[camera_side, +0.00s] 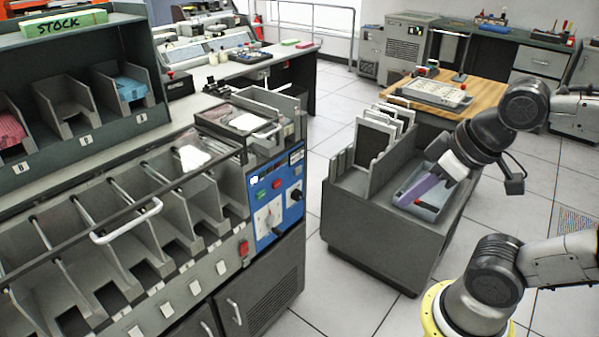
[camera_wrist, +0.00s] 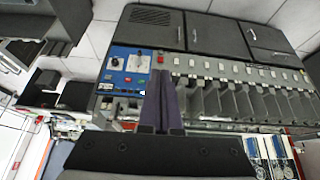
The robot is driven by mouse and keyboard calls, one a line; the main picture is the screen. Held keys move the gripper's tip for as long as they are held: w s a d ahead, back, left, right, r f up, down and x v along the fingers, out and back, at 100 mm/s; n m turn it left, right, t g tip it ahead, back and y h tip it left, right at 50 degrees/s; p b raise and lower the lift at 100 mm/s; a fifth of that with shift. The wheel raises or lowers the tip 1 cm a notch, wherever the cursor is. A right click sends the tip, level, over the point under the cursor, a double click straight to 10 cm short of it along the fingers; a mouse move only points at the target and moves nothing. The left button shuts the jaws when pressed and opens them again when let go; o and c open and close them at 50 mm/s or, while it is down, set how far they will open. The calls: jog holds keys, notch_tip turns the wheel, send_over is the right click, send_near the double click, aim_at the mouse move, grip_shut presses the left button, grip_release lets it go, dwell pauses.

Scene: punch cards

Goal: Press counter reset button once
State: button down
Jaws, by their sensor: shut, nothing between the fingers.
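The sorting machine's blue control panel (camera_side: 268,208) faces right in the side view. It carries a red button (camera_side: 276,183), a green button (camera_side: 262,195), dials and a small white window (camera_side: 254,180). A separate red button (camera_side: 244,248) sits lower, left of the panel. I cannot read which one is the counter reset. My gripper (camera_side: 402,200) is shut and empty, its purple fingers angled down over a grey tray on a low cart, well apart from the panel. In the wrist view the closed fingers (camera_wrist: 163,84) show, with the blue panel (camera_wrist: 122,82) inverted behind them.
The low grey cart (camera_side: 365,238) with upright dividers stands between the machine and my arm. Open floor (camera_side: 322,285) separates cart and machine. A metal handle (camera_side: 128,222) juts over the machine's pockets. A wooden-topped table (camera_side: 477,98) stands behind the cart.

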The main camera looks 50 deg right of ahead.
jog(key=w+d+r+n+t+h, duration=0.1)
jog(key=w+r+n+t, duration=0.15)
jog(key=w, duration=0.35)
jog(key=w+d+r+n+t, duration=0.1)
jog(key=w+r, duration=0.2)
jog(key=w, duration=0.2)
jog(key=w+d+r+n+t+h, duration=0.1)
jog(key=w+d+r+n+t, duration=0.15)
jog(key=w, duration=0.35)
jog(key=w+d+f+n, duration=0.2)
jog(key=w+d+f, duration=0.2)
jog(key=w, duration=0.4)
jog(key=w+d+f+n, duration=0.2)
jog(key=w+d+f, duration=0.25)
jog(key=w, duration=0.45)
jog(key=s+d+f+g, duration=0.1)
jog(key=d+f, duration=0.2)
jog(key=f, duration=0.5)
jog(key=s+d+f+g, duration=0.1)
jog(key=d+f, duration=0.3)
jog(key=f, duration=0.5)
jog(key=s+d+f+g, duration=0.1)
jog(key=d+f, duration=0.2)
jog(key=f, duration=0.6)
jog(key=shift+d+f, duration=0.25)
jog(key=shift+w, duration=0.2)
